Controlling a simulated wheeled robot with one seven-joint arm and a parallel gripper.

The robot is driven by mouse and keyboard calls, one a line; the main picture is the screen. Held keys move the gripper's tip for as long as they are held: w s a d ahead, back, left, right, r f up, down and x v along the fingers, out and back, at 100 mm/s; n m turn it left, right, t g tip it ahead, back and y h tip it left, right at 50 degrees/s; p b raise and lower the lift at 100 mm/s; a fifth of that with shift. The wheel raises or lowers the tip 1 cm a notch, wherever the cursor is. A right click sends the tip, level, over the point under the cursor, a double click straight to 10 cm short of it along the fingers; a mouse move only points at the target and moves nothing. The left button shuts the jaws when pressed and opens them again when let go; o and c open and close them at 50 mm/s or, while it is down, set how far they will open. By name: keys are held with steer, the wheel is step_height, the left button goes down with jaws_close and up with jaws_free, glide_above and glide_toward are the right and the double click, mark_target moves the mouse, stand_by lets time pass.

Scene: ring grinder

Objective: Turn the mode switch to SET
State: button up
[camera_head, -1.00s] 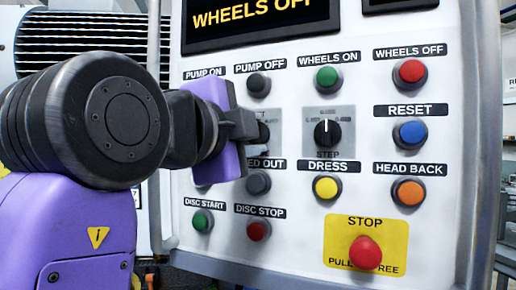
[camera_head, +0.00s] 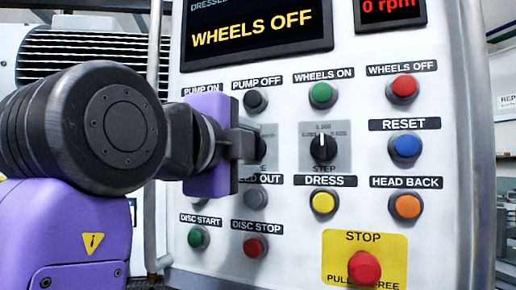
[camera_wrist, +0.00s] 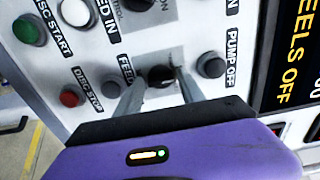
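The mode switch is a black knob on a grey plate, left of the STEP knob. In the head view my gripper (camera_head: 250,144) covers most of it, and only part of its plate (camera_head: 271,140) shows. In the wrist view the black knob (camera_wrist: 160,74) sits between the two grey fingers of my gripper (camera_wrist: 160,82). The fingers are apart, one on each side of the knob. I cannot tell whether they touch it. The knob's pointer direction and the plate's SET mark are hidden or too small to read.
The STEP knob (camera_head: 322,147) is just to the right. The PUMP OFF button (camera_head: 256,99) is above and the FEED OUT button (camera_head: 256,196) below. The red STOP button (camera_head: 365,267) is lower right. A display (camera_head: 258,35) reads WHEELS OFF.

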steer(key=shift+o, duration=0.5)
steer(key=b+v, duration=0.1)
steer(key=v, duration=0.6)
steer(key=shift+s, duration=0.4)
steer(key=shift+a, duration=0.15)
